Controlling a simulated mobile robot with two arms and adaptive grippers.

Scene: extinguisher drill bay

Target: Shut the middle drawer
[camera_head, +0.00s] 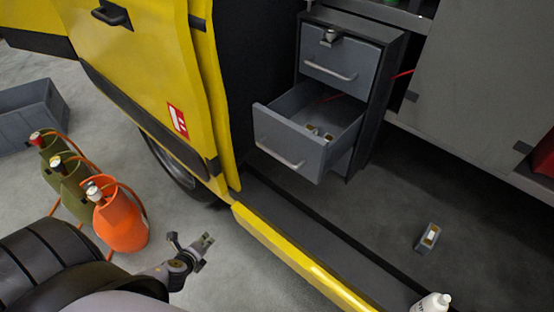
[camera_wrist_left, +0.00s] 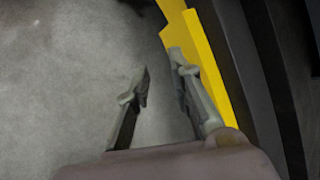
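A dark grey drawer cabinet (camera_head: 384,70) stands inside the yellow vehicle. Its middle drawer (camera_head: 275,137) is pulled far out, with a pale bar handle (camera_head: 280,153) on its front. A few small pale items lie inside it. The top drawer (camera_head: 340,60) above is shut. The part of the cabinet below is mostly hidden by the open drawer. My left gripper (camera_head: 207,243) is outside the vehicle, low and left of the drawer, apart from it. In the left wrist view, its fingers (camera_wrist_left: 161,75) are spread with nothing between them. My right gripper is not in view.
The yellow door (camera_head: 150,75) stands left of the cabinet. A yellow-edged sill (camera_head: 290,262) lies between my left gripper and the cabinet. Orange and olive cylinders (camera_head: 120,220) stand at left. A small box (camera_head: 428,238) and a white bottle (camera_head: 432,302) are at right.

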